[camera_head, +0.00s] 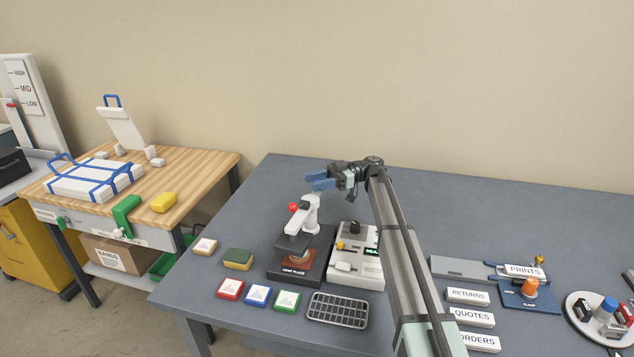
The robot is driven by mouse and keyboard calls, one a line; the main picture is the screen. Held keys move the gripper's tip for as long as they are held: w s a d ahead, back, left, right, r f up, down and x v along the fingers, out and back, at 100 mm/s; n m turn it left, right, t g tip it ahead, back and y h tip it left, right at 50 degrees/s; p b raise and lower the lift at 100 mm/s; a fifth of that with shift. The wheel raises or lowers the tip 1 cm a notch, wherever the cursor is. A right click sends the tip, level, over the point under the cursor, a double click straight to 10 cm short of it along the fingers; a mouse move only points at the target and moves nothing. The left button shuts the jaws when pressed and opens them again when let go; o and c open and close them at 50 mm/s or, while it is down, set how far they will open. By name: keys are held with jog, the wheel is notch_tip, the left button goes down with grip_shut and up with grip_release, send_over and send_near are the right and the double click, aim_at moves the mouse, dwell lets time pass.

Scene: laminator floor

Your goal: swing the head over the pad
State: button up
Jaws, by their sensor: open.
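The heat press (309,215) stands on the grey table, with a white post and arm and a red knob (293,207) on the arm's left side. Its dark head (291,245) is above the left rear part of the base. A brownish-orange pad (302,259) shows beside and below the head on the dark base marked "HEAT PLATE"; how much of it the head covers I cannot tell exactly. My gripper (318,182) with blue fingers is open and empty, above and behind the press post, apart from the knob in the picture.
A light control box (345,268) stands right of the press. A wire rack (338,311), colored cards (257,295) and a green-yellow sponge (238,259) lie in front and left. Label blocks (468,295) are at right. The table's back is clear.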

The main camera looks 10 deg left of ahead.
jog(key=shift+r, duration=0.1)
notch_tip(320, 180, up, 10)
jog(key=shift+f, duration=0.1)
dwell(0.4)
jog(key=shift+c, duration=0.4)
